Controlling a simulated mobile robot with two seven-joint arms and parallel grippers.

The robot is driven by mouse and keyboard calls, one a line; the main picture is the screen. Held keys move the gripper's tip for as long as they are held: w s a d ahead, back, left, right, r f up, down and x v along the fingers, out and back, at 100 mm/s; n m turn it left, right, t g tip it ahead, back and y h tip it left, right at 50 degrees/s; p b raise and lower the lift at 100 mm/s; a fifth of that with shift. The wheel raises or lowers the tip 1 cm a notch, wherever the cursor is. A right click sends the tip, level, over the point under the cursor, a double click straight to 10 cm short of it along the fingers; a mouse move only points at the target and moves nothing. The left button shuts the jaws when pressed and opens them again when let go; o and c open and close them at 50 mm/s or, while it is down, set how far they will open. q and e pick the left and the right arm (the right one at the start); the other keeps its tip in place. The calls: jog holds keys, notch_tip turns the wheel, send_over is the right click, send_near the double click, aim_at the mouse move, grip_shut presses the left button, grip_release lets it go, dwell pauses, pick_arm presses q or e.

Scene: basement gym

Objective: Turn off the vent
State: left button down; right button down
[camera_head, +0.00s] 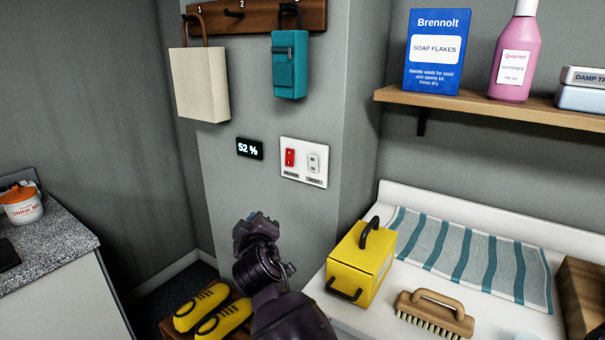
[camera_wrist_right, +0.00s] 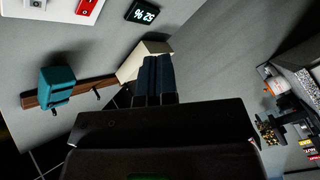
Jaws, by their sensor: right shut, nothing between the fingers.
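A white switch plate (camera_head: 304,176) is on the grey wall, with a red rocker switch (camera_head: 290,157) on the left and a white one (camera_head: 313,162) on the right. Small labels sit under both, too small to read surely; the right one looks like "VENT". In the right wrist view, turned upside down, the red switch (camera_wrist_right: 87,6) and part of the white one (camera_wrist_right: 37,3) show at the top edge. My right gripper (camera_head: 260,222) is below and left of the plate, apart from it. Its fingers (camera_wrist_right: 157,78) are together and empty. My left gripper is not in view.
A display (camera_head: 249,149) reading 52 % is left of the plate. A beige bag (camera_head: 200,87) and teal pouch (camera_head: 290,66) hang above from a hook rail (camera_head: 263,17). A yellow box (camera_head: 361,264) and brush (camera_head: 434,315) stand on the white counter at right. Yellow shoes (camera_head: 207,312) are below.

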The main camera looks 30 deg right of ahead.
aim_at(311, 159)
jog(key=d+r+g+h+b, duration=0.2)
jog(key=d+r+g+h, duration=0.2)
jog(key=r+g+h, duration=0.3)
jog(key=g+h, duration=0.1)
jog(key=h, duration=0.2)
jog(key=shift+s+d+m+g+h+b, duration=0.15)
jog(key=shift+s+m+g+h+b, duration=0.15)
jog(key=shift+s+m+g, duration=0.1)
jog(key=x, duration=1.4)
jog(key=shift+w, duration=0.15)
